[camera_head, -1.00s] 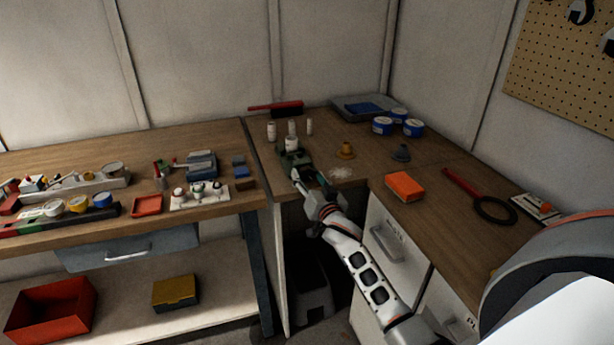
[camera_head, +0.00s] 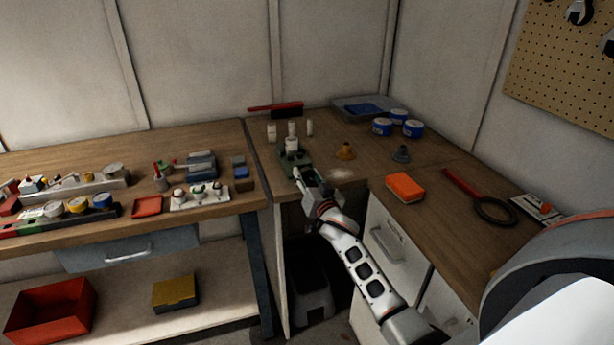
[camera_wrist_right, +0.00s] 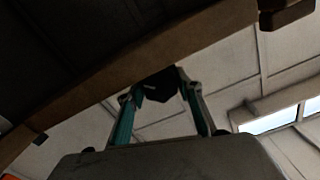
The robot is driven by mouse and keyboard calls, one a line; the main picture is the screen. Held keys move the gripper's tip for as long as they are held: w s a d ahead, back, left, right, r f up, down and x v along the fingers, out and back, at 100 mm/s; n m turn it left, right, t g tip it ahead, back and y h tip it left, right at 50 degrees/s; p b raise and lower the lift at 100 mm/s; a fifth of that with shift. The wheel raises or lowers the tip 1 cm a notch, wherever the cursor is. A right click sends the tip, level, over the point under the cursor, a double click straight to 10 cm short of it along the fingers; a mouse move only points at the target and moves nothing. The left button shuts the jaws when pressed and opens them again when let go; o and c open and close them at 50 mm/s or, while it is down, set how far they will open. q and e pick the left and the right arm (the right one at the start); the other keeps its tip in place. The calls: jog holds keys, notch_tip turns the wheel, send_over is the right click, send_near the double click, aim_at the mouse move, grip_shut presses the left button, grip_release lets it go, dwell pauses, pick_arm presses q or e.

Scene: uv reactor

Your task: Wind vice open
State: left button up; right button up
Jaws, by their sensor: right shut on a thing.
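The green vice (camera_head: 293,161) stands at the front edge of the corner bench, with a white cylinder (camera_head: 291,146) at its top. My right gripper (camera_head: 306,179) is at the front of the vice, coming up from below right. It covers the vice's front and the handle there. In the right wrist view, the two fingers (camera_wrist_right: 160,92) are shut on a dark piece (camera_wrist_right: 158,83), which looks like the vice handle. How far the vice jaws stand apart is too small to tell. My left gripper is not in view.
White bottles (camera_head: 271,131) stand behind the vice. An orange block (camera_head: 404,187) and a red-handled magnifier (camera_head: 493,211) lie on the right bench. A drawer unit (camera_head: 398,243) stands below.

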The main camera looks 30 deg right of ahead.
jog(key=n+p, duration=0.1)
jog(key=n, duration=0.5)
dwell(0.3)
jog(key=shift+f+n, duration=0.1)
jog(key=shift+n, duration=0.3)
jog(key=o, duration=1.1)
jog(key=v, duration=1.2)
jog(key=shift+a, duration=0.1)
